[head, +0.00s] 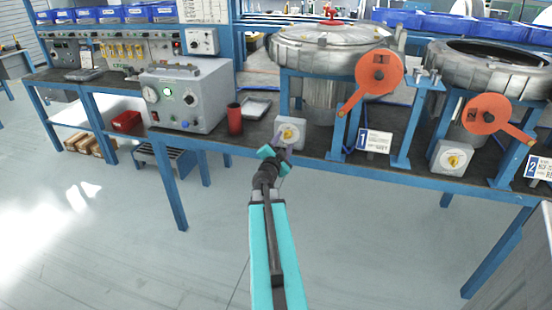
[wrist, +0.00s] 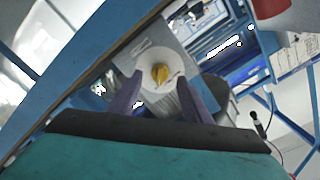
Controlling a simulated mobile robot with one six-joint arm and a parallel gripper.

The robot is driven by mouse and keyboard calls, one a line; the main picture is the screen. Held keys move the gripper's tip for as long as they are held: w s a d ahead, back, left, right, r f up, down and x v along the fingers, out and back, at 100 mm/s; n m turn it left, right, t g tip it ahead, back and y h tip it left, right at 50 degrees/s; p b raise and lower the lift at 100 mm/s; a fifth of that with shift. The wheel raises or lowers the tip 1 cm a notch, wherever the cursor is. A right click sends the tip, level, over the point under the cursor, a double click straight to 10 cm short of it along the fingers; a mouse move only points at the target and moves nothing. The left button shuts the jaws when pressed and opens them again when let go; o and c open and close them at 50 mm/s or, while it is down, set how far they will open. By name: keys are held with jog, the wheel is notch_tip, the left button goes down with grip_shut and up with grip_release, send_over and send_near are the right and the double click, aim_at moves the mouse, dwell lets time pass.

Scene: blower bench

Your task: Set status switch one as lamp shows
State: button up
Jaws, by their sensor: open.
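A light grey switch box (head: 298,145) with a yellow knob (head: 288,132) on a white round dial stands at the bench's front edge, left of the placard marked 1 (head: 375,141). In the wrist view the yellow knob (wrist: 160,73) lies just beyond the fingertips, roughly centred between them. My gripper (head: 281,147) is open and empty in front of this switch; its two purple fingers (wrist: 160,97) are spread in the wrist view. No contact with the knob is visible.
A second switch box (head: 450,157) stands at right near the placard marked 2 (head: 538,168). Orange levers (head: 379,72) hang on the steel drums. A red cylinder (head: 234,119) and grey tray (head: 256,107) sit left of the first switch. The floor before the bench is clear.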

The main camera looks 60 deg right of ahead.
jog(key=p+v, duration=0.3)
jog(key=v, duration=0.2)
jog(key=shift+s+a+r, duration=0.1)
jog(key=shift+s+a, duration=0.05)
jog(key=shift+a, duration=0.05)
jog(key=shift+s+a+p, duration=0.1)
jog(key=shift+a+p, duration=0.1)
jog(key=shift+p, duration=0.9)
jog(key=p+v, duration=0.2)
jog(key=p, duration=0.5)
jog(key=shift+r, duration=0.1)
jog(key=shift+p+v, duration=1.25)
jog(key=shift+v, duration=0.15)
jog(key=shift+a+f, duration=0.1)
jog(key=shift+f, duration=0.1)
